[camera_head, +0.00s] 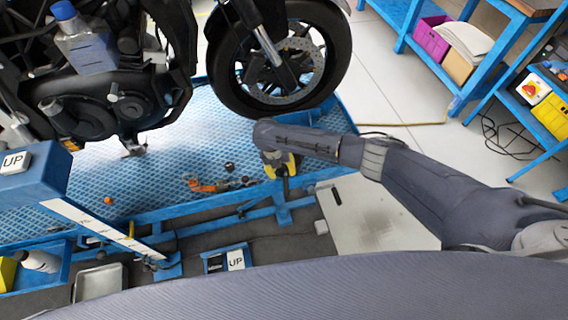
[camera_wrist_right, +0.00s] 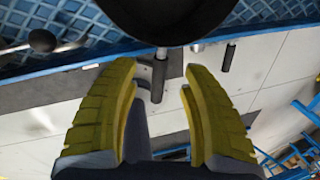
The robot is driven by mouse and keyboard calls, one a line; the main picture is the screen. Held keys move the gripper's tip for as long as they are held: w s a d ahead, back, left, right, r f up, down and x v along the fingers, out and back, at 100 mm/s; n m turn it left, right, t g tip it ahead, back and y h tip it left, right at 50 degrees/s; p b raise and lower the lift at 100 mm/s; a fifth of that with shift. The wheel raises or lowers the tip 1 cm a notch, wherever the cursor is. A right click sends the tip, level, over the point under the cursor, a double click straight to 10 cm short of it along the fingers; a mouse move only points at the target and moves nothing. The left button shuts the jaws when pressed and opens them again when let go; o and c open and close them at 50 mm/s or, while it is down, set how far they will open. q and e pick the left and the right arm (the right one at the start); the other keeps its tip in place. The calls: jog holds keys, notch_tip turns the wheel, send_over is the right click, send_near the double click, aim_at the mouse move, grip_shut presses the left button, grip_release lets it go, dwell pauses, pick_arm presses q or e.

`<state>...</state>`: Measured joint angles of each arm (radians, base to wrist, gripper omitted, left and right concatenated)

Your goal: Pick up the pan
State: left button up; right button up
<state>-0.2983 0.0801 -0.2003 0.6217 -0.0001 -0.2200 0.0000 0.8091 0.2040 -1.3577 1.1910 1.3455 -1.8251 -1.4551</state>
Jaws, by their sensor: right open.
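A grey, shallow metal tray (camera_head: 98,283) that looks like a pan lies on the floor at the lower left of the head view. My right gripper (camera_head: 281,166) is far from it, at the front edge of the blue motorcycle lift (camera_head: 150,222). My left gripper is not in view.
A motorcycle with its front wheel (camera_head: 340,62) stands on the lift. Several small parts, including an orange one (camera_head: 203,186), lie near the lift's front edge. A blue box marked UP (camera_head: 40,185) is at the left. Blue shelving (camera_head: 418,38) stands at the right.

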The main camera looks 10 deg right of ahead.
aim_at(285, 177)
jog(key=shift+s+d+f, duration=0.1)
jog(key=shift+d+f, duration=0.1)
jog(key=shift+f, duration=0.8)
jog(key=shift+s+d+f, duration=0.1)
jog(key=shift+d+f, duration=0.15)
jog(key=shift+f, duration=0.7)
jog(key=shift+d+f, duration=0.2)
jog(key=shift+f, duration=0.8)
jog(key=shift+c, duration=0.4)
grip_shut()
